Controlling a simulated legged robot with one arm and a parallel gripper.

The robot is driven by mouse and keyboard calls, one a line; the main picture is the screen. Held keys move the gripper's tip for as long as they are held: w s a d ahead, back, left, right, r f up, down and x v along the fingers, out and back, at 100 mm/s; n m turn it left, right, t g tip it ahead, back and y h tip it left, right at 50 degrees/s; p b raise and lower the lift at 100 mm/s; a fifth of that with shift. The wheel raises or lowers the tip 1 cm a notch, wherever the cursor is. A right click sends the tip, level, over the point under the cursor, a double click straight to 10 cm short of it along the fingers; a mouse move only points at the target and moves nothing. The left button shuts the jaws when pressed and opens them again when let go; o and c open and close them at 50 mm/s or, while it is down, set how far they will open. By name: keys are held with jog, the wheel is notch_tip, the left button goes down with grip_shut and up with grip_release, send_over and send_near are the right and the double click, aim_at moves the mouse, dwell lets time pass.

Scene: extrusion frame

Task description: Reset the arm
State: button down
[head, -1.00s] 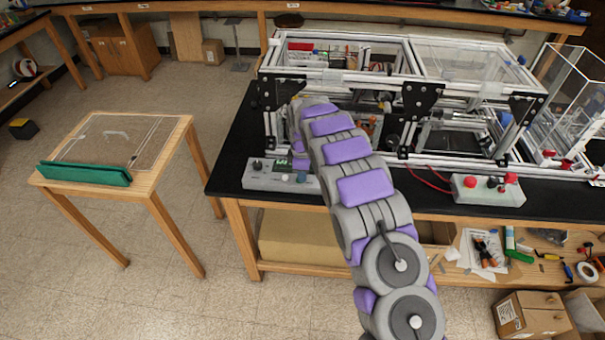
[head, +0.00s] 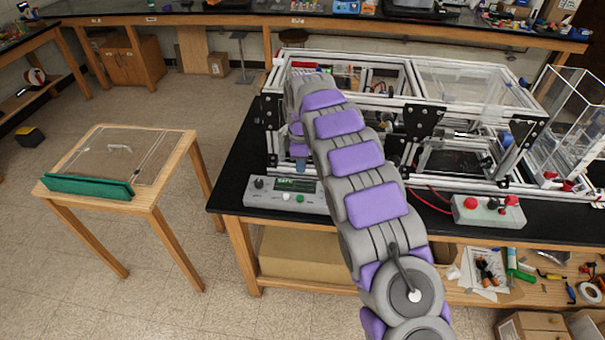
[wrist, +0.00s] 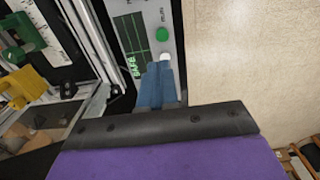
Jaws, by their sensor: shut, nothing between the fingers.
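My arm (head: 352,160) reaches forward over the black-topped bench, bent down at its far end. My gripper (head: 299,164) hangs just above and behind the grey control box (head: 262,194), in front of the extrusion frame (head: 270,120). In the wrist view my gripper's blue fingers (wrist: 157,84) are together with nothing between them. They overlap the control box's face (wrist: 150,20) in the picture, near its lit display (wrist: 130,45), green button (wrist: 162,34) and a white button. I cannot tell whether they touch it.
A second control box (head: 488,211) with red buttons sits at the bench's right. Clear acrylic boxes (head: 565,125) stand beside the frame. A small wooden table (head: 120,160) with a green strip stands left, with open floor between. Tools lie on the lower shelf.

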jog(key=s+d+r+m+b, duration=0.1)
jog(key=s+d+r+m, duration=0.45)
jog(key=s+d, duration=0.3)
jog(key=s+d+r+m+b, duration=0.1)
jog(key=s+d+r+m, duration=0.4)
jog(key=s+d, duration=0.4)
jog(key=s+d+f+m+g+b, duration=0.1)
jog(key=s+m, duration=0.2)
jog(key=s, duration=1.3)
jog(key=s+d+f+m+g, duration=0.1)
jog(key=s+m, duration=0.3)
jog(key=s, duration=1.2)
jog(key=shift+s+d+f+b, duration=0.2)
jog(key=shift+d+f+b, duration=0.2)
jog(key=shift+d, duration=0.3)
